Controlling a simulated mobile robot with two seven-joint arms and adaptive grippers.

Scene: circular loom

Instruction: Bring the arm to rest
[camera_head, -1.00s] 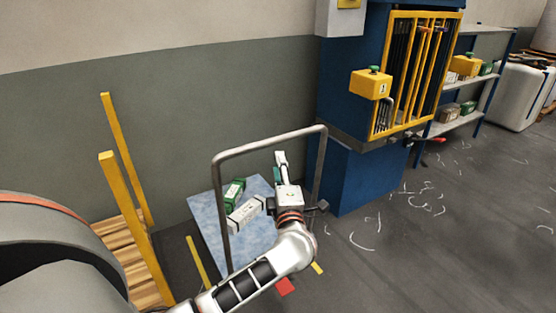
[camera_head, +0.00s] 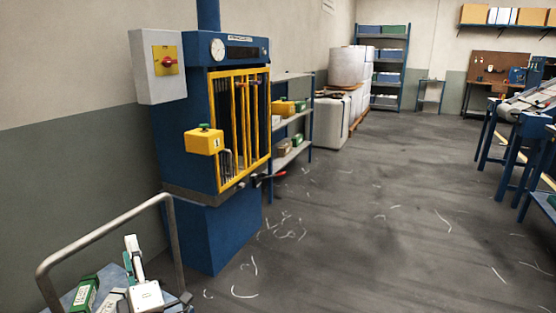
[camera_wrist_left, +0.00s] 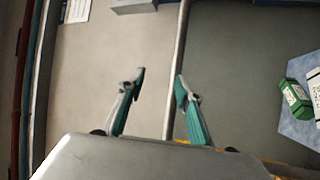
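My left gripper (camera_head: 133,258) shows at the lower left of the head view, above the cart and near its metal handle. In the left wrist view its two green fingers (camera_wrist_left: 160,86) stand apart with nothing held between them. The cart's grey handle (camera_head: 105,232) arches beside the gripper. A metal bar (camera_wrist_left: 177,50) runs behind the fingers in the wrist view; I cannot tell whether it touches anything. My right gripper is in neither view.
A green box (camera_head: 84,294) and a white box (camera_head: 112,300) lie on the cart, also seen at the right of the wrist view. A blue machine with a yellow gate (camera_head: 240,125) stands beyond. Shelves (camera_head: 291,118) follow behind it. The floor (camera_head: 370,230) on the right is mostly clear.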

